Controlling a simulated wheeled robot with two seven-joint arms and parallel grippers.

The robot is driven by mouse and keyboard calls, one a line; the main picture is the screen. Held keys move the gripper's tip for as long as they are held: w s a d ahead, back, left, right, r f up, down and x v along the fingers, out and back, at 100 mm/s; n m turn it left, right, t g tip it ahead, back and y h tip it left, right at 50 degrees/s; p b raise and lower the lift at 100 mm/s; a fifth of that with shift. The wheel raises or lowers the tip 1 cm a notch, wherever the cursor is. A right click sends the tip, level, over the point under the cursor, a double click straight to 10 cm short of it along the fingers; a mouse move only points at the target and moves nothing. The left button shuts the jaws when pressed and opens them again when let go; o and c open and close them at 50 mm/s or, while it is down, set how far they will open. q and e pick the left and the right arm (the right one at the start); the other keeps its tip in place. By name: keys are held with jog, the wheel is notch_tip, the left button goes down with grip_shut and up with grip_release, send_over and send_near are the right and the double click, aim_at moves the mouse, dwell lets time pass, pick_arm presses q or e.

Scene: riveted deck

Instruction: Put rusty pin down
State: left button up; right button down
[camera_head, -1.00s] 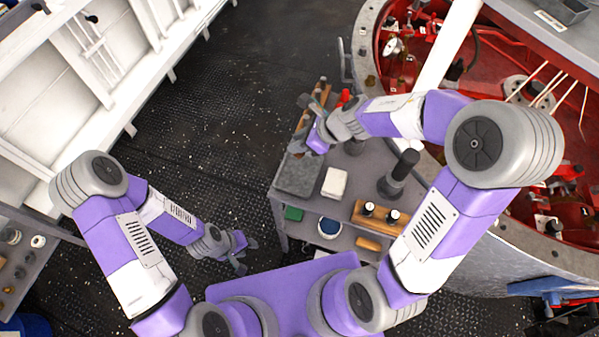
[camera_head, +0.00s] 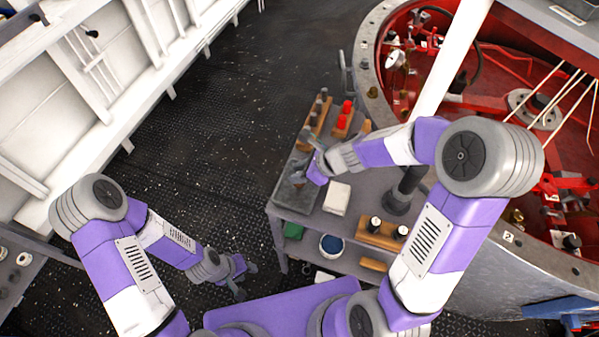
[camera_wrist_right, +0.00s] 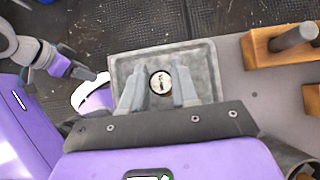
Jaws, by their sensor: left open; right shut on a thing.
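My right gripper (camera_head: 301,177) is over the grey tray (camera_head: 289,202) at the left end of the cart top. In the right wrist view, its two fingers (camera_wrist_right: 159,88) are shut on the pin (camera_wrist_right: 160,81), which shows end-on as a round, pale face with dark marks. The shallow grey tray (camera_wrist_right: 200,58) lies behind and around the pin in that view. I cannot tell whether the pin touches the tray floor. My left gripper (camera_head: 241,281) is open and empty, low beside the cart; it also shows in the right wrist view (camera_wrist_right: 88,70).
A wooden rack with grey pins (camera_head: 314,122) and a wooden block with red pieces (camera_head: 345,118) stand beyond the tray. A white block (camera_head: 336,198) and a dark post (camera_head: 404,188) stand to its right. The red-lined round pit (camera_head: 480,80) is further right.

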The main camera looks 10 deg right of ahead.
jog(key=shift+f, duration=0.1)
jog(key=c, duration=1.3)
grip_release()
jog(key=shift+f, duration=0.15)
jog(key=o, duration=0.4)
jog(key=shift+o, duration=0.2)
jog(key=shift+r, duration=0.2)
jog(key=p+v, duration=0.5)
jog(key=v, duration=0.7)
